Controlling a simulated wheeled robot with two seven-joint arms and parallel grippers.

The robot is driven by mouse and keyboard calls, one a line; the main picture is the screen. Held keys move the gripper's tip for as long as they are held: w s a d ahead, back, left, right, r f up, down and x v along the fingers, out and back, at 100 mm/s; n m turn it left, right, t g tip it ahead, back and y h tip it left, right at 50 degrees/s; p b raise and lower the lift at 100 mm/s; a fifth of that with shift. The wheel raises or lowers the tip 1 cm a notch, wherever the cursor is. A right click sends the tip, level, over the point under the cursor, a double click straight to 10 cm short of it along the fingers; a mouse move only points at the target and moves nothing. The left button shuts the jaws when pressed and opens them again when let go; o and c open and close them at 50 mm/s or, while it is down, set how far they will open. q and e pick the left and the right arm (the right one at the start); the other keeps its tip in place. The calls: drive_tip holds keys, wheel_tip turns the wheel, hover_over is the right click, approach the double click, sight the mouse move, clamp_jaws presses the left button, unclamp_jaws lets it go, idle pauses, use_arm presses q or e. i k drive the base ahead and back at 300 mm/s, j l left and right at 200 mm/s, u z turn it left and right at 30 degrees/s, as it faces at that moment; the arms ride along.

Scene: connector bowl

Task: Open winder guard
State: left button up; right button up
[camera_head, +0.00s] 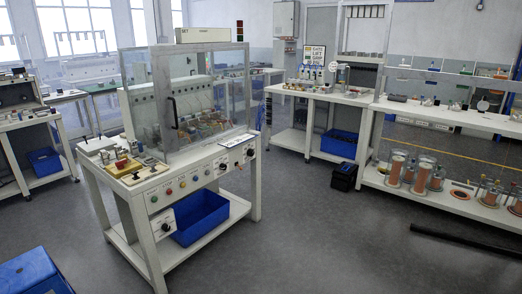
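The winder guard (205,93) is a see-through box with a grey frame, standing on a white machine bench (190,176) left of centre. A dark vertical handle (173,112) is on its near side, close to the near corner post. The guard's clear panels appear to be in place, but I cannot tell whether its door is fully shut. Coloured parts (200,128) show blurred through the panels. Neither of my grippers is in view.
The bench front has buttons and dials (183,185); a blue bin (201,217) sits on its lower shelf. Another blue box (35,272) is at the lower left. A dark bar (465,243) lies on the floor at right.

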sight(169, 103)
drive_tip(key=i+u, duration=0.2)
drive_tip(key=i, duration=0.3)
drive_tip(key=i+l+u, duration=0.1)
drive_tip(key=i+u, duration=0.15)
drive_tip(key=i, duration=0.2)
drive_tip(key=i+l+u, duration=0.2)
drive_tip(key=i, duration=0.25)
